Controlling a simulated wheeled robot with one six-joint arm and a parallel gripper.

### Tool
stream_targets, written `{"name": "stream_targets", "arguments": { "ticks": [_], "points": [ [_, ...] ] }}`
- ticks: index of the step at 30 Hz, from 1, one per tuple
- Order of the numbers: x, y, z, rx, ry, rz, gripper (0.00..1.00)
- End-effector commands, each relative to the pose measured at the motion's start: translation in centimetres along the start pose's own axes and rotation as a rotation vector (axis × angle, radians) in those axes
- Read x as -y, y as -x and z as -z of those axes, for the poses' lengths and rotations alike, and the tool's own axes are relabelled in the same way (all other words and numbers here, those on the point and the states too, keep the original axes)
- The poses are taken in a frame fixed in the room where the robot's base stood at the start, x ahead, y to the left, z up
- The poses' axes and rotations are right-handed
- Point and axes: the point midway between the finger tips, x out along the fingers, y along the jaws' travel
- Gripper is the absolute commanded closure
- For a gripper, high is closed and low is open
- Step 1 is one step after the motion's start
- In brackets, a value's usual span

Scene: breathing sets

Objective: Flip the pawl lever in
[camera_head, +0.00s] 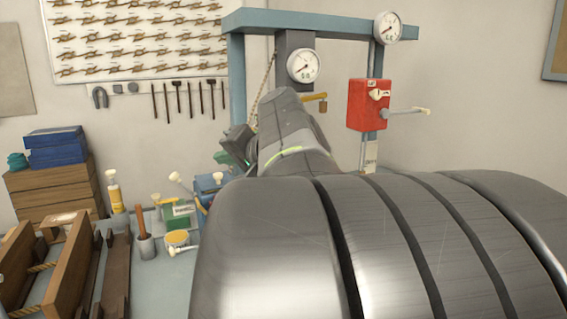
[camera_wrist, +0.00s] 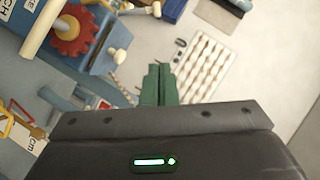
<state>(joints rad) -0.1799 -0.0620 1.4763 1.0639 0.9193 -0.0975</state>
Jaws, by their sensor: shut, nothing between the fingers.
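A blue winch (camera_wrist: 88,58) with a red ratchet wheel (camera_wrist: 72,35) fills the upper left of the wrist view. A cream knob (camera_wrist: 119,57) sticks out just right of the wheel; it may be the pawl lever's end, but I cannot tell which way the lever lies. My gripper (camera_wrist: 160,72) is shut and empty, its green fingers to the right of the knob and apart from it in the picture. In the head view the blue winch (camera_head: 210,185) is partly hidden behind my arm, and my gripper's green fingers (camera_head: 230,160) show only in part.
A thick cream handle (camera_wrist: 40,29) stands at the winch's left. In the head view, a red box with a lever (camera_head: 369,104) and gauges (camera_head: 303,66) hang on a blue frame (camera_head: 237,70). Wooden boxes (camera_head: 55,190) and small bench items stand at left. My arm hides the bench's right.

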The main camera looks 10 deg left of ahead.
Motion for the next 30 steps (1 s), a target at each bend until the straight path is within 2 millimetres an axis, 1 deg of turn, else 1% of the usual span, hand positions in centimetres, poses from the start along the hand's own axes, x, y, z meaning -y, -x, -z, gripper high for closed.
{"name": "stream_targets", "arguments": {
  "ticks": [8, 11, 13, 17, 21, 26, 27, 30],
  "points": [
    [0.0, -0.1, 0.0, 0.0, 0.0, 0.0, 1.0],
    [0.0, -0.6, 0.0, 0.001, 0.0, 0.0, 1.0],
    [0.1, -1.4, 0.0, 0.004, 0.0, 0.001, 1.0],
    [0.1, -3.6, 0.0, 0.005, -0.001, 0.0, 1.0],
    [0.1, -6.8, 0.0, 0.006, -0.002, 0.0, 1.0],
    [0.1, -10.0, -0.1, 0.005, -0.001, 0.0, 1.0],
    [0.1, -10.6, -0.3, 0.004, -0.001, 0.0, 1.0],
    [0.1, -11.5, -1.5, 0.004, -0.001, 0.0, 1.0]
  ]
}}
